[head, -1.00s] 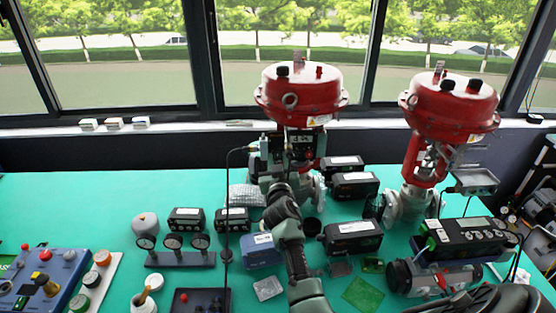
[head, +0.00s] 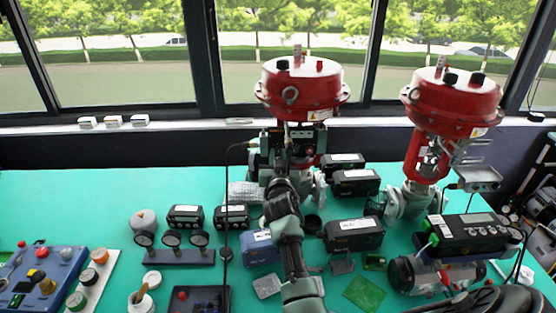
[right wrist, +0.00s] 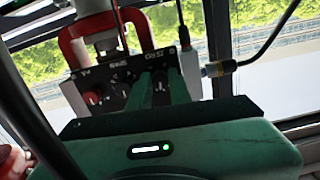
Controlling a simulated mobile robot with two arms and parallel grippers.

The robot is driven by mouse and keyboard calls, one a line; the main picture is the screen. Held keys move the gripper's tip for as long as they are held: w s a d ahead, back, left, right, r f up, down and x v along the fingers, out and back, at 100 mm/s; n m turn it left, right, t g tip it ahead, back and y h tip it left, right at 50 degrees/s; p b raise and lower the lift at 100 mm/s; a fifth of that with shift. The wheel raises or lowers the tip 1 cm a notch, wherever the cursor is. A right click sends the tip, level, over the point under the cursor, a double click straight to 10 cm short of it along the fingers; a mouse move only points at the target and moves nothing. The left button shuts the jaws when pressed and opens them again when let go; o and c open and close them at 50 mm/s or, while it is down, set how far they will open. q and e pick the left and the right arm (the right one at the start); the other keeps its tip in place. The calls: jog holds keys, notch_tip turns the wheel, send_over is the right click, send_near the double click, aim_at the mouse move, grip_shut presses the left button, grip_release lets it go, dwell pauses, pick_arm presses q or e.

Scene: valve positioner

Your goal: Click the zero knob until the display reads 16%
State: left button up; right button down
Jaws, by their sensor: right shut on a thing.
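The positioner panel (right wrist: 125,82) fills the upper middle of the right wrist view. It carries a red-based knob (right wrist: 92,98) at left, another small knob in the middle, and the zero knob at the right, mostly hidden by my fingers. My right gripper (right wrist: 165,80) is shut on the zero knob. In the head view my right gripper (head: 281,180) reaches up to the positioner (head: 280,145) on the left red valve (head: 302,88) and hides part of it. No percentage can be read in either view. My left gripper is not in view.
A second red valve (head: 452,100) stands at right, with a black instrument (head: 468,234) before it. Several black boxes, such as one right of my arm (head: 352,235), surround the forearm. A cable fitting (right wrist: 215,69) sits right of the panel. The table's left back is clear.

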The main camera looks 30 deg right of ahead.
jog(key=shift+f+m+b, duration=0.1)
jog(key=shift+m+b, duration=0.65)
jog(key=shift+m, duration=0.75)
jog(key=c, duration=1.6)
grip_release()
jog(key=shift+o, duration=0.2)
